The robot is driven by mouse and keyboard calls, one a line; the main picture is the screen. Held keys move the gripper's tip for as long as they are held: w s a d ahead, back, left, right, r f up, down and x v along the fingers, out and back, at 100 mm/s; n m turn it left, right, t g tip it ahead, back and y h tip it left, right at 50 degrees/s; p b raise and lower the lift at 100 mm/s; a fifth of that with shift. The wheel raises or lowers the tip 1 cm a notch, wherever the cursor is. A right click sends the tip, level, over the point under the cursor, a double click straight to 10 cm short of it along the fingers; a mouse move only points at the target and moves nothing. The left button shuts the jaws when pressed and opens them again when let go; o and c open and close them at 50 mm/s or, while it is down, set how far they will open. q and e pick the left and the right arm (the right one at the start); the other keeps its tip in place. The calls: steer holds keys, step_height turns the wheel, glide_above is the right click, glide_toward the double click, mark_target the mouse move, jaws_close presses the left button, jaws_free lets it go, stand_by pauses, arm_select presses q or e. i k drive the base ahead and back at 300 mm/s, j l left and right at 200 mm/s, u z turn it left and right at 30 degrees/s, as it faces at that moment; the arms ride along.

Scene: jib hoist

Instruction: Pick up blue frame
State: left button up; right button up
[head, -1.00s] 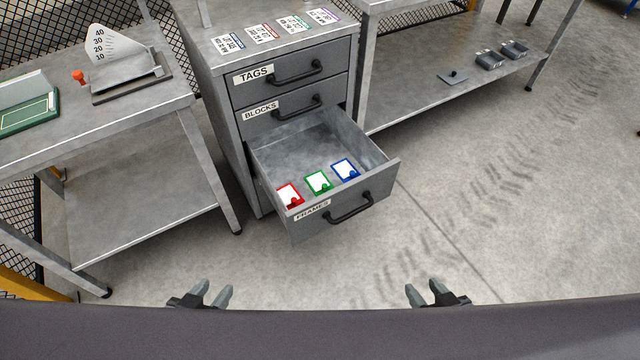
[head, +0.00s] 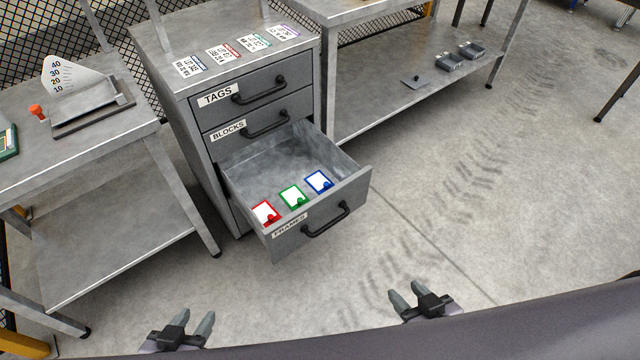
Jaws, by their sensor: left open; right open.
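The blue frame (head: 319,181) lies flat in the open drawer labelled FRAMES (head: 352,190). It has a white middle and a blue border, and is the rightmost of the frames there. The green frame (head: 293,196) lies to its left, and the red frame (head: 265,212) is further left. My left gripper (head: 190,325) is open and empty at the bottom left, over the floor, well short of the drawer. My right gripper (head: 407,297) is open and empty at the lower right, in front of the drawer and apart from it.
The cabinet's TAGS drawer (head: 259,90) and BLOCKS drawer (head: 260,120) are shut. Several cards lie on the cabinet top. A metal table (head: 60,165) stands left, with a dial scale (head: 72,78). A bench shelf (head: 380,95) is behind right. The floor (head: 480,220) at right is clear.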

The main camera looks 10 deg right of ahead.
mark_target(317, 181)
steer(key=i+l+z, duration=0.15)
steer(key=i+l, duration=0.4)
steer(key=i+l+z, duration=0.2)
steer(key=i+l, duration=0.25)
steer(key=i, duration=0.25)
steer(key=i+l, duration=0.25)
steer(key=l, duration=0.2)
